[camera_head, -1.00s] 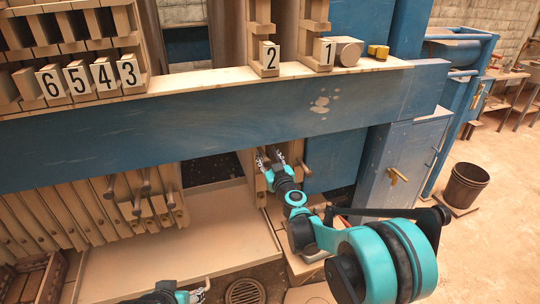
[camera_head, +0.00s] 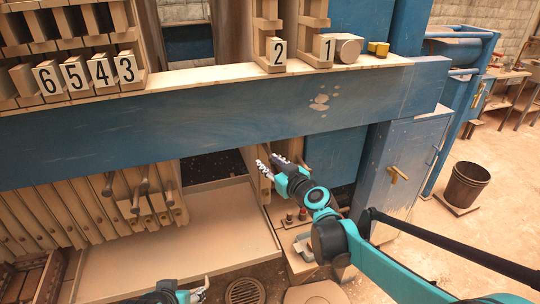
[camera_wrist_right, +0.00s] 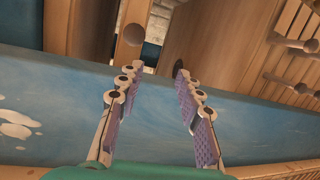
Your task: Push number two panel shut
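The number two panel (camera_head: 277,52) is a tall wooden plate seen at its numbered top, upright above the blue beam. It stands apart from the number one panel (camera_head: 326,48), with a narrow gap between them. My right gripper (camera_head: 270,164) is below the beam, beside the panel's lower part, which the arm partly hides. In the right wrist view its fingers (camera_wrist_right: 155,75) are spread with nothing between them. A wooden upright with a round knob (camera_wrist_right: 132,34) lies beyond the fingertips; contact cannot be told. My left gripper (camera_head: 198,291) shows only partly at the bottom edge.
Panels three to six (camera_head: 88,76) stand stacked at the left, with a wide gap to panel two. The long blue beam (camera_head: 200,118) crosses in front. A pale tray (camera_head: 180,245) lies below. A blue cabinet (camera_head: 410,150) and a bucket (camera_head: 466,185) stand at the right.

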